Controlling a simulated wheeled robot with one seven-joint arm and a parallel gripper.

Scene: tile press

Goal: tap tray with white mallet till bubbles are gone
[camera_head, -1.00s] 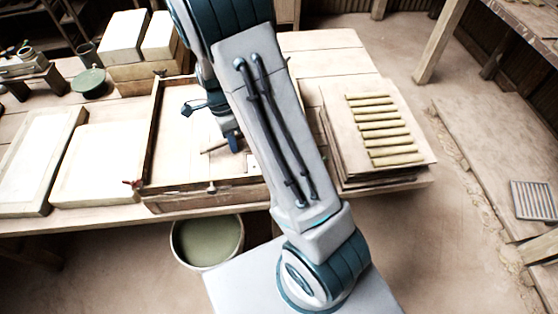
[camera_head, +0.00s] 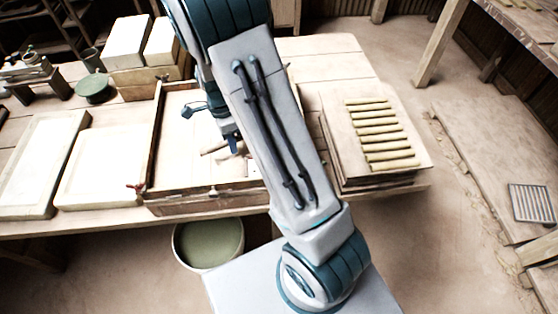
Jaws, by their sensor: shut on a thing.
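The tray (camera_head: 153,150) is a shallow wooden frame with a pale inside, on the workbench just left of my arm. My gripper (camera_head: 233,146) is over the right part of the tray, partly covered by my arm. It is shut on a thin brown handle (camera_head: 212,151), which sticks out to its left and looks like the mallet's. The mallet's white head cannot be made out. I cannot tell whether the mallet touches the tray. No bubbles can be made out at this size.
Two white slabs (camera_head: 98,168) lie left of the tray. A stack of boards with several yellowish rods (camera_head: 385,133) stands to the right. White blocks (camera_head: 125,43) and a green round pot (camera_head: 93,88) are behind. A bucket of green liquid (camera_head: 208,243) stands below the front edge.

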